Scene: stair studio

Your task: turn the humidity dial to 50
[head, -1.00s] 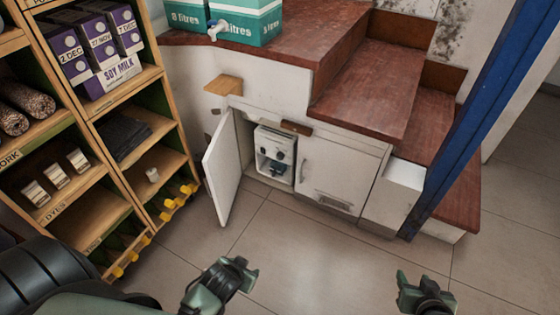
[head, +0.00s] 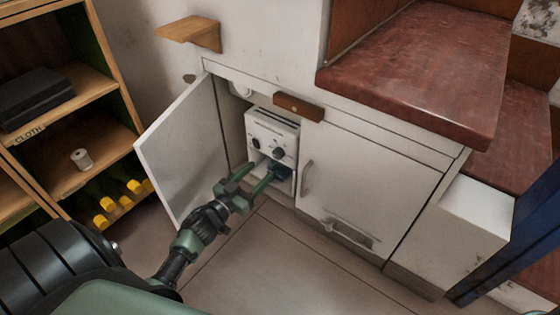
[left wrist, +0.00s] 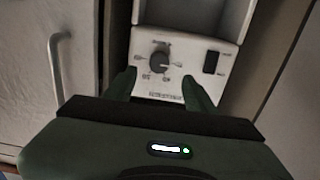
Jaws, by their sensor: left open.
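A white unit with a control panel (head: 272,128) stands inside the open cupboard under the steps. A round dark dial (head: 278,152) sits on its panel, with a black switch (head: 255,143) to its left. In the left wrist view the panel appears turned over: the dial (left wrist: 160,60) has marks around it, too blurred to read surely, and the switch (left wrist: 211,62) is to its right. My left gripper (head: 258,172) is open and empty in front of the unit's lower part. In the left wrist view its fingers (left wrist: 159,75) flank the dial; contact cannot be told. My right gripper is not in view.
The open cupboard door (head: 185,150) stands to the left of my left gripper. A closed door (head: 365,190) with a handle is to the right. A wooden shelf unit (head: 105,130) stands at far left. Red steps (head: 420,70) rise above. The tiled floor in front is clear.

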